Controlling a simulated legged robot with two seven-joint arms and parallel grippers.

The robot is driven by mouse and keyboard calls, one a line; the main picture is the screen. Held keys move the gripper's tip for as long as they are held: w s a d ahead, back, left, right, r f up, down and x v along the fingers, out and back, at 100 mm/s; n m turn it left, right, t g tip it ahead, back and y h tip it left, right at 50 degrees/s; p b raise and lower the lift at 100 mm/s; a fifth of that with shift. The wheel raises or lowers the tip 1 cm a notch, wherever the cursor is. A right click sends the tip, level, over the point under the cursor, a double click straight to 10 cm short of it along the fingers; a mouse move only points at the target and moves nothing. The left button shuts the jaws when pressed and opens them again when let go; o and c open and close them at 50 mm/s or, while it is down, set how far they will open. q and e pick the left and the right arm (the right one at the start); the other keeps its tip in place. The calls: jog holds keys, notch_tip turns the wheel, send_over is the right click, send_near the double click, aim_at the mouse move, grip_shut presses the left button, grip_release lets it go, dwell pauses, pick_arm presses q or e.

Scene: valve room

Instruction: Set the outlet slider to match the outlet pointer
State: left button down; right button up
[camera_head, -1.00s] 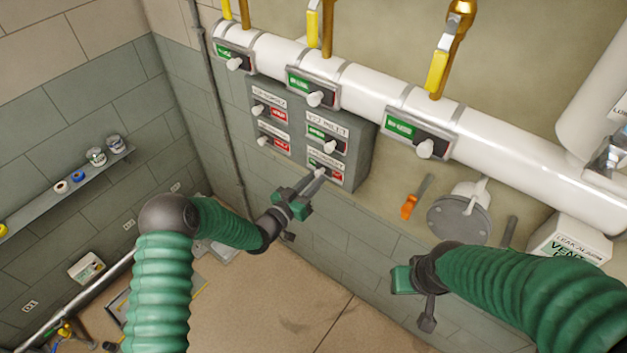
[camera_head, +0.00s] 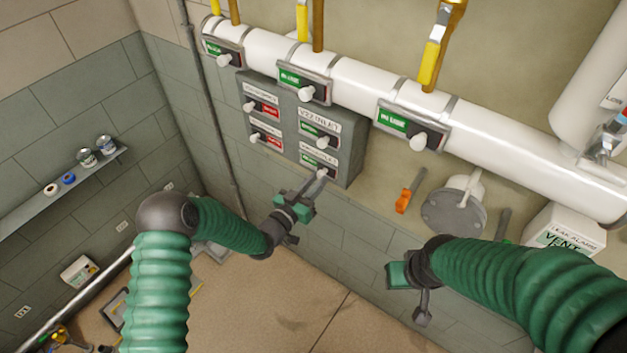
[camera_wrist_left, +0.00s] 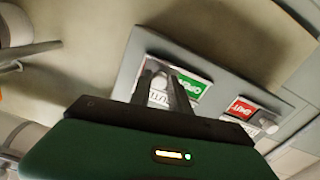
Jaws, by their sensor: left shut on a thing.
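The grey valve box (camera_head: 350,150) on the wall carries two columns of small sliders. The lower right slider plate (camera_head: 312,157) shows green on its left, with its white knob (camera_head: 323,172) at the right. Its label is too blurred to read. My left gripper (camera_head: 319,180) is shut on this knob. In the left wrist view the fingers (camera_wrist_left: 172,84) reach the knob (camera_wrist_left: 158,82) beside a green OPEN field. I cannot tell which part is the outlet pointer. My right gripper (camera_head: 421,308) hangs away from the box; its jaws are unclear.
The inlet slider (camera_head: 318,130) above shows green; both left-column sliders show red. The white pipe (camera_head: 360,90) above carries several green plates with knobs and yellow handles (camera_head: 432,62). An orange-handled screwdriver (camera_head: 403,200) and a grey flange (camera_head: 453,213) are to the right.

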pick_arm(q)
jog(key=c, duration=1.5)
grip_release()
jog(key=shift+s+d, duration=0.1)
jog(key=o, duration=0.3)
jog(key=shift+s+r, duration=0.1)
jog(key=shift+s+a+f, duration=0.2)
jog(key=shift+s+a, duration=0.1)
jog(key=shift+a, duration=0.05)
jog(key=b+v, duration=0.4)
jog(key=v, duration=1.2)
jog(key=shift+r, duration=0.15)
